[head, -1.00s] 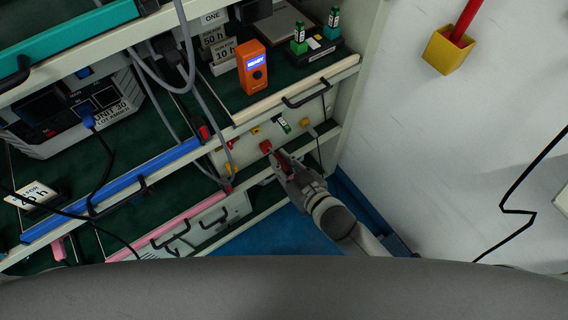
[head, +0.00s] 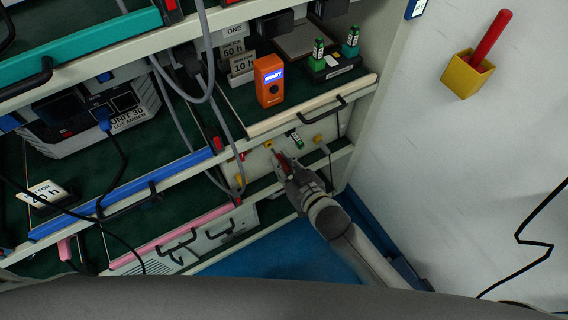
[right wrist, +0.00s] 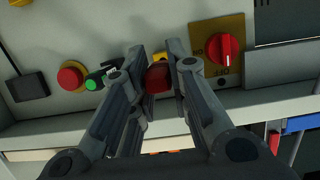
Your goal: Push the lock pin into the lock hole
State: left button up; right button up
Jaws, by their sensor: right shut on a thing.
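My right gripper (head: 284,160) is at the pale front panel (head: 258,163) under the cream-edged shelf. In the right wrist view its fingers (right wrist: 159,75) are shut on a red block-like piece (right wrist: 158,79), which I take to be the lock pin. A small yellow part (right wrist: 160,58) shows just behind the red piece at the panel. The fingers and the red piece hide any lock hole, so I cannot tell how deep the pin sits. My left gripper is not in view.
An orange handheld device (head: 269,81) stands on the shelf above. Grey cables (head: 206,70) hang at the left.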

aim_at(278, 156)
grip_shut()
jog(key=shift+r+p, duration=0.1)
jog(key=shift+p, duration=0.55)
dwell(0.9)
jog(key=shift+w+a+b, duration=0.25)
jog(key=shift+w+a, duration=0.3)
jog(key=shift+w, duration=0.3)
jog(key=shift+w+a+b, duration=0.25)
jog(key=shift+w+a, duration=0.3)
jog(key=shift+w, duration=0.25)
dwell(0.6)
jog(key=o, duration=0.7)
grip_release()
jog(key=shift+s+d, duration=0.1)
jog(key=shift+s, duration=0.05)
jog(key=v, duration=1.1)
jog(key=shift+s+d+r, duration=0.15)
jog(key=shift+s, duration=0.1)
